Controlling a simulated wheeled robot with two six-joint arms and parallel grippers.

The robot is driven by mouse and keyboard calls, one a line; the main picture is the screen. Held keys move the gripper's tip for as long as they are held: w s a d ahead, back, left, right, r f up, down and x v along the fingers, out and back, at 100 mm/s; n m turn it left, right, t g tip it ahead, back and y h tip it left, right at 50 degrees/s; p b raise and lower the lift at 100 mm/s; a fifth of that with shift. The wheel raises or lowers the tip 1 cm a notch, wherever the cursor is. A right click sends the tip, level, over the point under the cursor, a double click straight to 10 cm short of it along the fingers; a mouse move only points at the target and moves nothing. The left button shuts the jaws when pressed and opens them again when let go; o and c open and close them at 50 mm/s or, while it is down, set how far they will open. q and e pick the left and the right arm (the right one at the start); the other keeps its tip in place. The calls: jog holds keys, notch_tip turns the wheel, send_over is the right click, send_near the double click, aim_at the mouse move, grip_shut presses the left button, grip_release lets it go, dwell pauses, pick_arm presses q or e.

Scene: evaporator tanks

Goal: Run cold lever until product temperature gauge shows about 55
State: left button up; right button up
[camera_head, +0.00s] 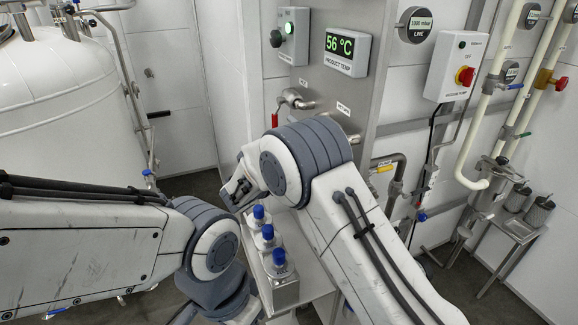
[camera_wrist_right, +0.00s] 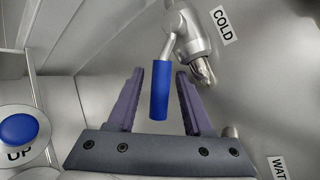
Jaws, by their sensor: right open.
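The product temperature gauge (camera_head: 346,52) reads 56 °C in green digits on the steel panel in the head view. The cold lever (camera_wrist_right: 160,91) shows in the right wrist view as a blue handle hanging from a metal valve beside a COLD label (camera_wrist_right: 222,25). My right gripper (camera_wrist_right: 158,82) is open, with one purple finger on each side of the blue handle and visible gaps between. In the head view my right arm hides the cold lever. My left arm comes in from the left; its gripper is not visible.
A red-handled lever (camera_head: 275,117) is on the panel's left side. A box with a red knob (camera_head: 465,76) and pipes are at right. A large white tank (camera_head: 60,100) stands at left.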

grip_shut()
jog(key=shift+a, duration=0.1)
dwell(1.4)
